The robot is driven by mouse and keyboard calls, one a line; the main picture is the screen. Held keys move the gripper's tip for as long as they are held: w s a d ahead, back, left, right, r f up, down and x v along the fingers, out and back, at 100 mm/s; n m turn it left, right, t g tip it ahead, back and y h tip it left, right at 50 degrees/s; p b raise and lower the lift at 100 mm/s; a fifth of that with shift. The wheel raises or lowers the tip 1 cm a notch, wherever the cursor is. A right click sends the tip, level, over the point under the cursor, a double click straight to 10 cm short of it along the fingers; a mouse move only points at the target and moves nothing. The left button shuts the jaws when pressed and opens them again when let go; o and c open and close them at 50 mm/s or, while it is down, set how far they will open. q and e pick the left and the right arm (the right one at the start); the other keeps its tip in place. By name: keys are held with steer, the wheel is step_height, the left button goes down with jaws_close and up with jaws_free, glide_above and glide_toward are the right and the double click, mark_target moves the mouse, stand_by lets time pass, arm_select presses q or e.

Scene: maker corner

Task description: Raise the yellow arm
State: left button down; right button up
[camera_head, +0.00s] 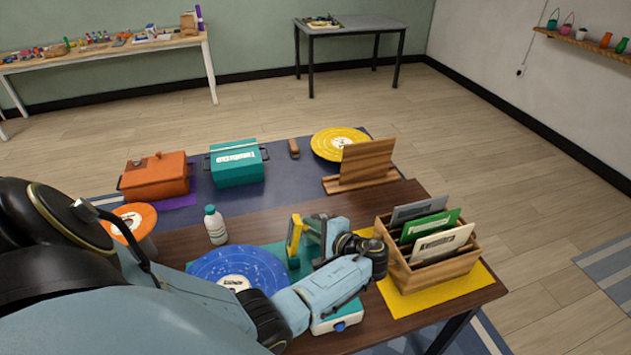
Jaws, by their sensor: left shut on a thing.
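The yellow arm (293,238) stands up at the far right part of a turntable, next to a blue record (245,266) with a white centre. A teal surface (273,248) shows beside the record. My left gripper (304,229) reaches in from the right side of the turntable and is shut on the yellow arm near its upper part. My wrist and forearm hide much of the turntable's right side and the arm's lower end. A white corner with a blue knob (340,326) shows at the front. My right gripper is not in view.
A wooden crate (466,262) of record sleeves stands close right of my wrist, on a yellow mat (452,294). A white bottle (215,225) and an orange disc (133,220) stand left. Behind are orange (154,177) and teal boxes (237,166), a wooden stand (366,162) and a yellow record (331,143).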

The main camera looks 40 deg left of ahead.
arm_select(q)
steer(key=c, duration=1.3)
jaws_free()
steer(key=shift+c, duration=0.2)
steer(key=b+v, duration=0.1)
steer(key=v, duration=1.2)
steer(key=shift+d, duration=0.2)
